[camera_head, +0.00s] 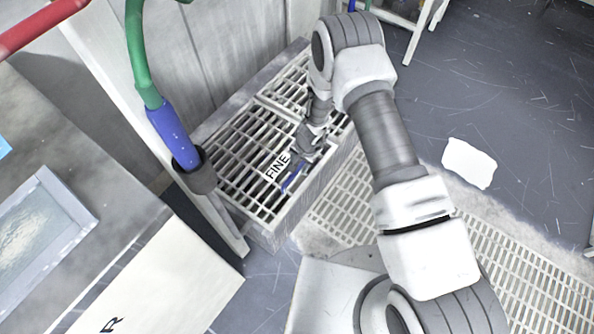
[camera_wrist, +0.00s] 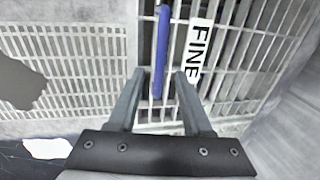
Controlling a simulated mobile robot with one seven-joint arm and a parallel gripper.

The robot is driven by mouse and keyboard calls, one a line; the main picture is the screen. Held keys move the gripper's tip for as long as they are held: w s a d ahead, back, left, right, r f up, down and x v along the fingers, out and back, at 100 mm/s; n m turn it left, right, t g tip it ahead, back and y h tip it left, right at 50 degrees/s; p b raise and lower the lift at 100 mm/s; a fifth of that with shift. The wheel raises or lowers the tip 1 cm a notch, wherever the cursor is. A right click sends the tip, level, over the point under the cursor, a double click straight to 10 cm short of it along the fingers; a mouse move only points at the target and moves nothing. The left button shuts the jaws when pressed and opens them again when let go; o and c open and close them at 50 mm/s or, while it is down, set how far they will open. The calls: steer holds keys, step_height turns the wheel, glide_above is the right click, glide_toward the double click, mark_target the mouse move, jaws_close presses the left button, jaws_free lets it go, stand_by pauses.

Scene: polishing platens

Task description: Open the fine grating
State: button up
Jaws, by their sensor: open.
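The fine grating (camera_head: 238,160) is a pale slatted grid lying flat on a low grey box against the wall. It carries a white label reading FINE (camera_head: 277,165) and a blue bar handle (camera_head: 292,177) beside the label. In the wrist view the blue handle (camera_wrist: 161,50) runs between my fingertips, with the FINE label (camera_wrist: 198,50) to its right. My gripper (camera_head: 300,162) is open over the grating, its fingers on either side of the handle's near end in the wrist view (camera_wrist: 161,75). I cannot tell whether the fingers touch the handle.
A second grating panel (camera_head: 290,92) lies behind on the same box. A floor grate (camera_head: 345,205) lies to the right of the box. A post with a blue and green hose (camera_head: 172,135) stands at the left. A white sheet (camera_head: 469,163) lies on the dark floor.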

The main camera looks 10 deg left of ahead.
mark_target(297, 172)
steer(key=f, duration=0.2)
steer(key=f+b, duration=0.1)
steer(key=f, duration=0.1)
steer(key=shift+w+a+f, duration=0.1)
steer(key=shift+w+a, duration=0.05)
steer(key=shift+a, duration=0.25)
steer(key=shift+c, duration=0.3)
jaws_close()
stand_by(0.8)
